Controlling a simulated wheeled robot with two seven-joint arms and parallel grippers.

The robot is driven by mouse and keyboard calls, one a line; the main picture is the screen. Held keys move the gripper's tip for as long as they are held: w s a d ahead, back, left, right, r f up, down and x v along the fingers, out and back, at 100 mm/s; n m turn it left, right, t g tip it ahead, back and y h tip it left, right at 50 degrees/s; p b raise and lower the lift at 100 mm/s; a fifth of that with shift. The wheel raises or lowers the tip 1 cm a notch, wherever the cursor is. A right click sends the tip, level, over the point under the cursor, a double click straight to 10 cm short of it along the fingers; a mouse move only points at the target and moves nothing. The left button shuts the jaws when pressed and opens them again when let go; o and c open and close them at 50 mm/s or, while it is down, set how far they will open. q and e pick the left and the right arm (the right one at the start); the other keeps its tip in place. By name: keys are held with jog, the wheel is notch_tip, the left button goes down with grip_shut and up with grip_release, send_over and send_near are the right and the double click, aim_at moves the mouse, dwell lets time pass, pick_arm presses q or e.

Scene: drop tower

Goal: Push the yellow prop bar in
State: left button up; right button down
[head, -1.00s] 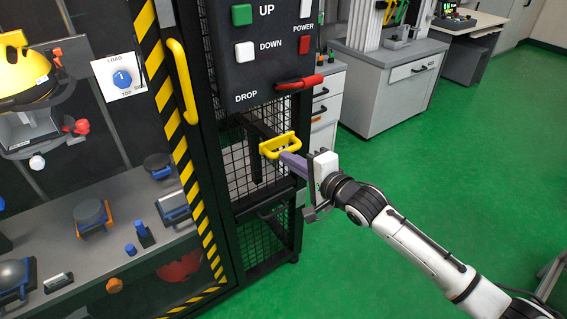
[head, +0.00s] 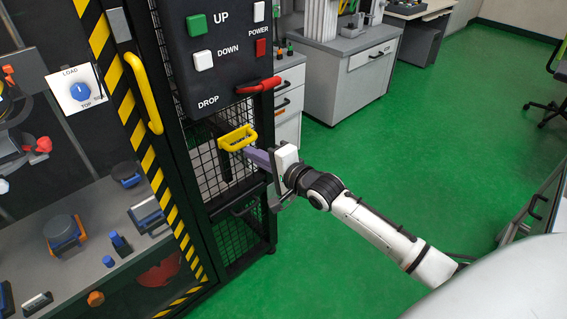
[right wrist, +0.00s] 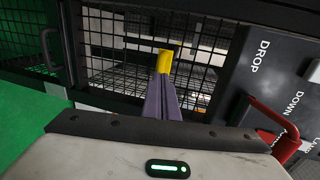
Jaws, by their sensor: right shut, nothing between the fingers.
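The yellow prop bar (head: 239,145) is a small loop-shaped handle on the front of the black mesh frame, below the DROP label. My right gripper (head: 250,154) is shut and empty, its purple fingers pointing at the bar from the right and just below it. In the right wrist view the shut fingers (right wrist: 161,90) line up with the yellow bar (right wrist: 165,62), which shows right at their tips. The tips look in contact or very nearly so; I cannot tell which. My left gripper is not in view.
A control panel (head: 218,80) with UP, DOWN and POWER buttons and a red lever (head: 258,86) sits above the bar. A yellow door handle (head: 146,92) is to the left. Grey cabinets (head: 345,85) stand behind.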

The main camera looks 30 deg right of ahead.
jog(key=v, duration=1.1)
jog(key=shift+a, duration=0.1)
jog(key=s+a+f+n+g, duration=0.3)
jog(key=s+a+f+n, duration=0.2)
jog(key=s+f+n, duration=0.3)
jog(key=s+a+f+n+g, duration=0.3)
jog(key=s+a+f+n, duration=0.3)
jog(key=s+f, duration=0.9)
jog(key=s+n, duration=0.1)
jog(key=n, duration=0.2)
jog(key=shift+s+f+n+g+h, duration=0.2)
jog(key=shift+f+n+g+h, duration=0.1)
jog(key=shift+f+g+h, duration=0.1)
